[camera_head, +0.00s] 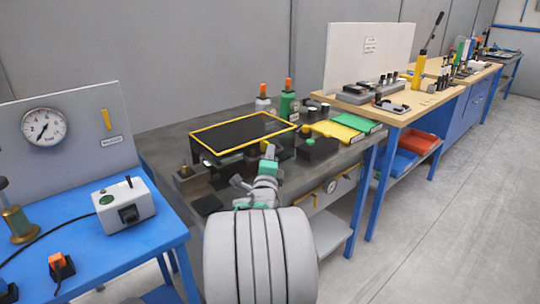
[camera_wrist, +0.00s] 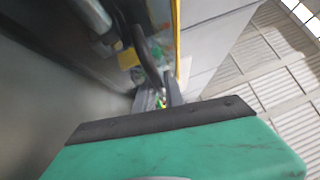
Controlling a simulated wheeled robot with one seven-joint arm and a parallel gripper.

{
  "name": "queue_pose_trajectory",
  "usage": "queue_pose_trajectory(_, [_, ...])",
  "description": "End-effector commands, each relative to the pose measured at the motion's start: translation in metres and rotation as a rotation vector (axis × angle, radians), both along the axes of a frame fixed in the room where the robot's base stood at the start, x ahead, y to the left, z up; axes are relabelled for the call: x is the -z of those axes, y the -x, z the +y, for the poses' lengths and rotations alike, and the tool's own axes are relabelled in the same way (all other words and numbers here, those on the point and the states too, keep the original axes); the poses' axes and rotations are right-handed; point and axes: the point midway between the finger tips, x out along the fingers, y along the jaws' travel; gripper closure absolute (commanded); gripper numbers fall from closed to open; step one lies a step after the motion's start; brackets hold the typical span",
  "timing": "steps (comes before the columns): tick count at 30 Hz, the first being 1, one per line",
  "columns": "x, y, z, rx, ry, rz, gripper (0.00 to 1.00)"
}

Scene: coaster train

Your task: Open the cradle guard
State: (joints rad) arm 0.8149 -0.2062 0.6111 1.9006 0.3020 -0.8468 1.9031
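The cradle guard (camera_head: 243,133), a dark panel with a yellow rim, lies nearly flat over a low dark box on the grey bench and looks closed. My gripper (camera_head: 269,152) is at the guard's front edge, right of its middle. In the wrist view, my gripper's dark fingertips (camera_wrist: 160,98) are close together beside a dark curved bar (camera_wrist: 148,58). A yellow edge also shows there. I cannot tell whether the fingers hold the bar or touch the guard. My green gripper body hides the near part of that view.
Two bottles with orange tops (camera_head: 288,103) stand behind the guard. A small black box (camera_head: 318,148) and yellow and green trays (camera_head: 335,131) are to its right. A blue bench (camera_head: 110,250) with a white control box (camera_head: 124,207) is at left. The floor (camera_head: 440,210) at right is clear.

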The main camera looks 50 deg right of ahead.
Motion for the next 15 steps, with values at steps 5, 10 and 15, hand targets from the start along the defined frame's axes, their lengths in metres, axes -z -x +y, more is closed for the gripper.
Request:
queue_pose_trajectory(5, [0.0, 0.0001, 0.0001, 0.0, 0.0, 0.0, 1.0])
queue_pose_trajectory(10, [0.0, 0.0, 0.0002, 0.0, 0.0, 0.0, 1.0])
queue_pose_trajectory(15, [0.0001, 0.0, 0.0002, 0.0, 0.0, 0.0, 1.0])
